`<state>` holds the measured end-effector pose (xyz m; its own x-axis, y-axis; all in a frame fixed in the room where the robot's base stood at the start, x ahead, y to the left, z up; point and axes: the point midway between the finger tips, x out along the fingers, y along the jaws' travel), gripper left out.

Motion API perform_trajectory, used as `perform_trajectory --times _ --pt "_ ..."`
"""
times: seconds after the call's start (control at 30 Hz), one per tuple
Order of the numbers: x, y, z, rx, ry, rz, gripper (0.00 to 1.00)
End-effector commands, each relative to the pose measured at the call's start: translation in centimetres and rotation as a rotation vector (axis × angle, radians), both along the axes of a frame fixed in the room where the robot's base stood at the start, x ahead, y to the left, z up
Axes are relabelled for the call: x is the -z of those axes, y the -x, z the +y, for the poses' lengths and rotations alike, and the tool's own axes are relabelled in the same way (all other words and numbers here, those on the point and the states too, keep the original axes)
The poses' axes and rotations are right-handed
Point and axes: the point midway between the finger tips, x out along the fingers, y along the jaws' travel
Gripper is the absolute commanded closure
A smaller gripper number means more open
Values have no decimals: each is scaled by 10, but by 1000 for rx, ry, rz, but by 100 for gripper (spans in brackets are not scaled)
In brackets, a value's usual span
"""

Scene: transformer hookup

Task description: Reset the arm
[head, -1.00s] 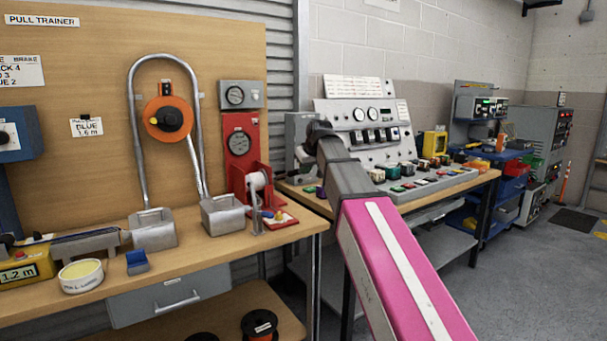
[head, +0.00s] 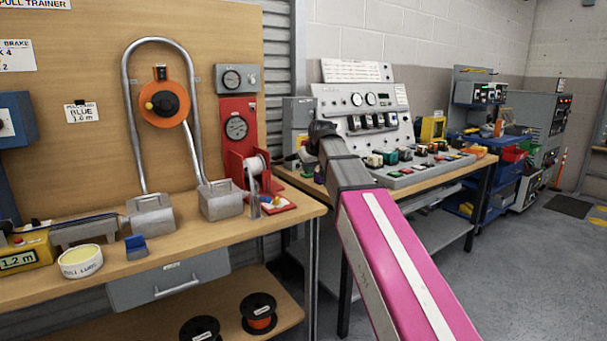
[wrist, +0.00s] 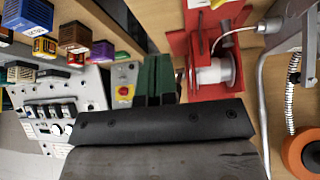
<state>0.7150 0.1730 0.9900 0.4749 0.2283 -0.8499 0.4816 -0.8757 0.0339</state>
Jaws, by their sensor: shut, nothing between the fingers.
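My gripper shows in the wrist view (wrist: 156,80) as two dark green fingers side by side, shut, with nothing seen between them. They point towards the area between a red winch with a white spool (wrist: 212,72) and a grey control panel (wrist: 55,115). In the head view my magenta and grey arm reaches out to the sloped grey test console (head: 375,125). Its dark end is near the console's left side, and the fingers are hidden there.
The wooden pull-trainer bench (head: 285,222) stands at left, with the red winch (head: 245,170), an orange wheel (head: 163,103) and a white tub (head: 80,262). Coloured blocks stand along the console. In the wrist view, a box with a yellow-ringed red button (wrist: 123,85) lies near the fingers. Open floor (head: 540,280) is at right.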

Motion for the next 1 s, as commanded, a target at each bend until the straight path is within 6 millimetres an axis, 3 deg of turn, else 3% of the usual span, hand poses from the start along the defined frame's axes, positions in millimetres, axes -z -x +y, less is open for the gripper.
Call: perform_trajectory --times 0.03,0.1,0.5,0.77,1.0 --pt "26 7 -10 23 5 27 100" --pt "57 14 -21 52 10 61 100" --pt "214 71 -84 220 39 245 100" --pt "301 126 -122 328 62 360 100" --pt "370 187 -152 423 86 464 100"
